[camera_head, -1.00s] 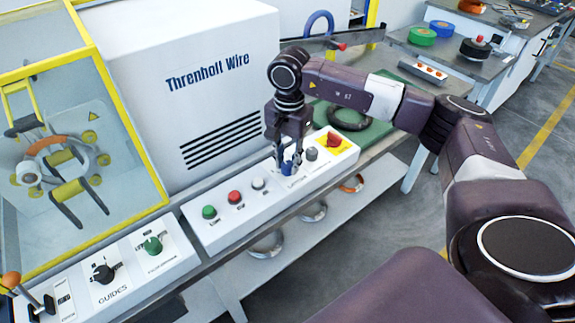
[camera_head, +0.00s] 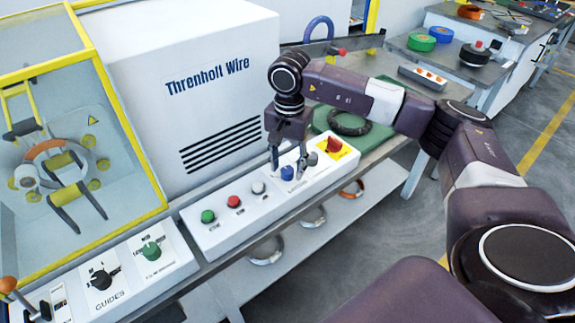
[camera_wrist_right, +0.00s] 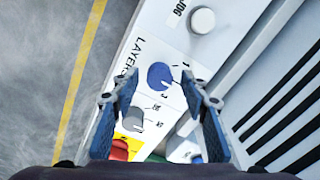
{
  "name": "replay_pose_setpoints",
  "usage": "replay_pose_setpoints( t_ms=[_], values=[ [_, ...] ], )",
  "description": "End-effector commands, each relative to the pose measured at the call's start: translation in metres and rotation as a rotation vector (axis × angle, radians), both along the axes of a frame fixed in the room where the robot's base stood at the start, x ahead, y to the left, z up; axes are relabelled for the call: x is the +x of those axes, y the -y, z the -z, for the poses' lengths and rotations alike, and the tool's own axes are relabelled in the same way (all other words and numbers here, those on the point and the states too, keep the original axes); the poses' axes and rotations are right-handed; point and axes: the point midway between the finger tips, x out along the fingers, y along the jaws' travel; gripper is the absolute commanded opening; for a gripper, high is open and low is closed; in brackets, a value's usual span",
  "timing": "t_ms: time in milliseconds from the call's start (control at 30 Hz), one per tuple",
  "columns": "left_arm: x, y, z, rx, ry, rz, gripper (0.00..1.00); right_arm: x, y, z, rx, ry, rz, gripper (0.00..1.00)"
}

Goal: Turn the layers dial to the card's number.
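The layers dial is a blue knob (camera_head: 287,173) on the white control panel (camera_head: 215,235), left of a grey knob (camera_head: 309,158). In the right wrist view, the blue dial (camera_wrist_right: 160,76) sits beside the printed word LAYERS, with small digits around it. I cannot tell exactly which digit it points at. My right gripper (camera_head: 288,165) is open over the panel, its fingers on either side of the blue dial and apart from it; the wrist view shows the same spread fingers (camera_wrist_right: 158,82). I cannot make out a number card. My left gripper does not show.
Green (camera_head: 208,216), red (camera_head: 234,201) and white (camera_head: 258,187) buttons line the panel. A red switch on a yellow plate (camera_head: 335,147) is at its right end. A guides panel (camera_head: 125,265) and a yellow-framed guard (camera_head: 120,120) stand left. The machine housing (camera_head: 190,70) rises behind.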

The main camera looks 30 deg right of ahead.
Motion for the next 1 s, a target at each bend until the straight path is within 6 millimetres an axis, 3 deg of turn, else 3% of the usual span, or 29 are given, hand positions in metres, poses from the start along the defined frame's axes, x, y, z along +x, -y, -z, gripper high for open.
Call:
replay_pose_setpoints(
  t_ms=[233, 367, 800, 1000],
  values=[
    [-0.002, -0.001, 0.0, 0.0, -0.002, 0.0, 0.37, 0.0, 0.0, 0.0, -0.001, -0.002, 0.0, 0.41],
    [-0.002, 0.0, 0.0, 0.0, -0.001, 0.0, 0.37, 0.0, 0.0, -0.011, 0.0, 0.0, 0.0, 0.41],
    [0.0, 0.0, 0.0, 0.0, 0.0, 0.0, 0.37, -0.001, 0.001, -0.098, 0.0, 0.002, 0.0, 0.41],
    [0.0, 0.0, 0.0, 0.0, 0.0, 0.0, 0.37, -0.002, 0.001, -0.117, -0.001, -0.001, 0.0, 0.41]
  ],
)
